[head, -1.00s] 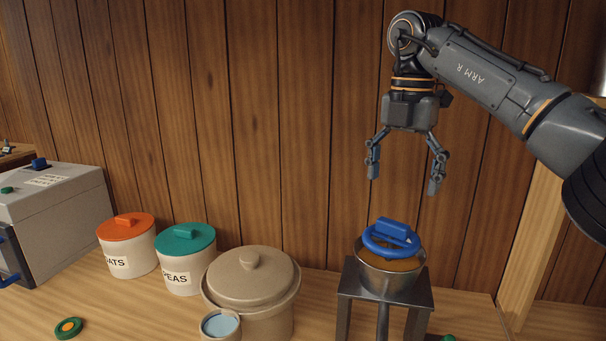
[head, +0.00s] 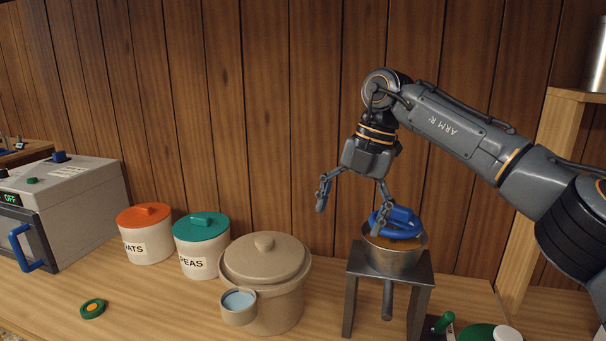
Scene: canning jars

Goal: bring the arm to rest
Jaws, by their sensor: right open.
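My right gripper (head: 347,203) is open and empty, with its fingers spread and pointing down and to the left. It hangs in front of the wooden wall. Its right finger overlaps or comes close to a blue-handled thing (head: 403,221) in the picture; I cannot tell whether they touch. That blue thing sits in a metal pot (head: 394,259) on a dark metal stand (head: 425,273). My left gripper is not in view.
A beige lidded crock (head: 268,300) with a small cup (head: 239,307) stands left of the stand. Two canisters, one orange-lidded (head: 147,245) and one teal-lidded (head: 198,258), stand farther left, beside a grey oven (head: 70,205).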

